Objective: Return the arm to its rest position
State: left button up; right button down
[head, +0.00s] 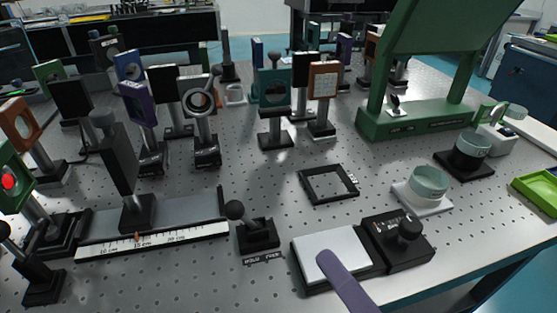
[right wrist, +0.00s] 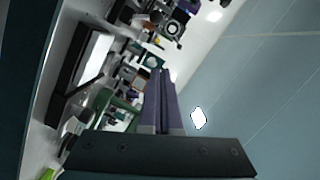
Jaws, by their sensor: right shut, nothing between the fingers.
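My right gripper (head: 328,258) shows at the bottom of the head view as a purple finger in front of a white plate on a black base (head: 325,252). Whether it touches the plate cannot be told. In the right wrist view, the two purple fingers (right wrist: 160,75) lie side by side, shut, with nothing between them. My left gripper is in neither view.
The perforated optical table (head: 290,190) carries several post-mounted optics. A black device with a knob (head: 400,238) stands right of the plate, with a black square frame (head: 328,185) behind. A ruled rail (head: 160,238) is left. A green stand (head: 415,122) rises at the back right.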

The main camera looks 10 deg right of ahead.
jog(key=shift+s+r, duration=0.1)
jog(key=shift+s, duration=0.3)
jog(key=a+r+n+g+y+p, duration=0.3)
jog(key=n+g+p, duration=0.25)
jog(key=n, duration=0.25)
jog(key=s+d+r+n+g+h+p, duration=0.45)
jog(key=s+d+g+h, duration=0.3)
jog(key=d, duration=0.45)
notch_tip(320, 180, up, 37)
jog(key=p, duration=3.7)
jog(key=shift+a+y+p, duration=0.15)
jog(key=shift+y+p, duration=0.25)
jog(key=shift+y, duration=0.05)
jog(key=shift+f, duration=0.1)
